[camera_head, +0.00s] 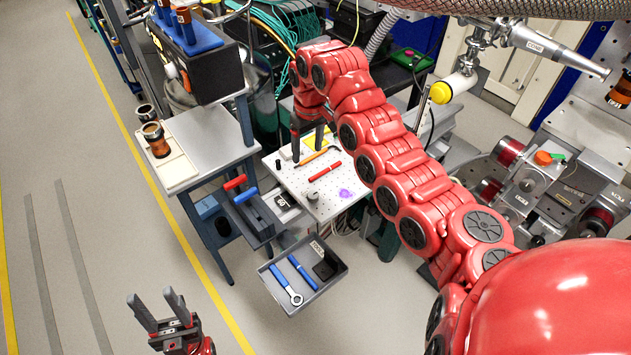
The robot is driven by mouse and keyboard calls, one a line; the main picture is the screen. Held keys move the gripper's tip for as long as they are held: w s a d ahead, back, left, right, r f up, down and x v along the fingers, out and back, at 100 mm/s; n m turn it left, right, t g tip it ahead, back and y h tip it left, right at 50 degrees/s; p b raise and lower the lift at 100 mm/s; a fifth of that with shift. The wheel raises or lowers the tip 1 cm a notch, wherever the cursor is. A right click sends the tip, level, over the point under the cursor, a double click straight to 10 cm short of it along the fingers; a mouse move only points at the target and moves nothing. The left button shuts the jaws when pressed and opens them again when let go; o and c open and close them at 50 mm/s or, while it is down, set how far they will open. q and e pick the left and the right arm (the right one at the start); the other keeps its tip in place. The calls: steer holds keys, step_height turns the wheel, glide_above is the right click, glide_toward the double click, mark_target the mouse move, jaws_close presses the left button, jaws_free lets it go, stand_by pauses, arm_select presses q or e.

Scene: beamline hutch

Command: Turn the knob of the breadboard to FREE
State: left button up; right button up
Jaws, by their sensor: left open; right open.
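The breadboard (300,183) is a pale perforated plate beside the grey side table. A small round grey knob (313,197) stands near its front edge; its marking is too small to read. A small black cylinder (278,164) is at its left edge. My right gripper (308,150) is open, pointing down over the far part of the breadboard, beyond the knob and apart from it. Its fingers are near an orange-handled tool (313,158). My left gripper (160,308) is open and empty over the floor at the lower left, far from the breadboard.
A red pen (325,171) and a purple stain (346,193) are on the breadboard. A grey tray (325,285) with blue-handled tools is in front. The side table (213,150) stands left; machinery (540,185) stands right. Floor at left is clear.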

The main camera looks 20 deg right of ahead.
mark_target(314, 196)
steer(key=shift+g, duration=0.3)
steer(key=f+p, duration=0.1)
steer(key=f, duration=0.4)
steer(key=s+f+p, duration=0.1)
steer(key=f, duration=0.5)
steer(key=d+f+p, duration=0.1)
steer(key=f, duration=0.4)
steer(key=shift+s+d+f, duration=0.1)
steer(key=shift+s+f, duration=0.25)
jaws_close()
